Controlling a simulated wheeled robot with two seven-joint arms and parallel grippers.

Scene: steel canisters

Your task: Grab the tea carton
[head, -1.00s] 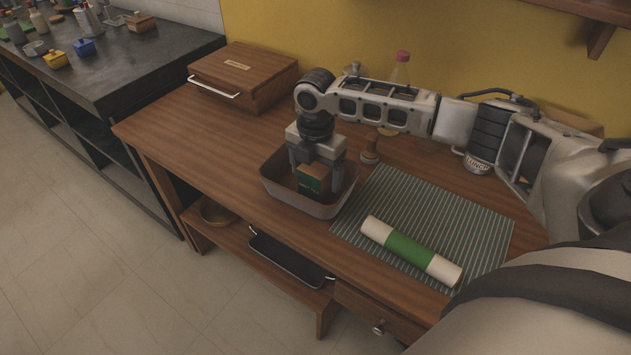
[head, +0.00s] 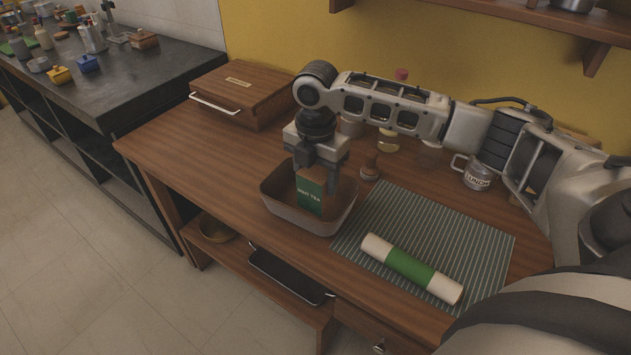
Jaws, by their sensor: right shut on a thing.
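The tea carton (head: 309,194) is a green box with pale lettering and a brown top. It stands roughly upright inside a grey-brown bin (head: 301,222) on the wooden table. My right gripper (head: 317,178) reaches down into the bin from above and is shut on the carton's upper part. The carton's base is hidden behind the bin's front wall, so I cannot tell whether it touches the bin's floor. My left gripper is not in view.
A striped mat (head: 430,235) with a white and green roll (head: 411,268) lies right of the bin. A wooden box (head: 240,92) stands behind left. Bare table lies left of the bin.

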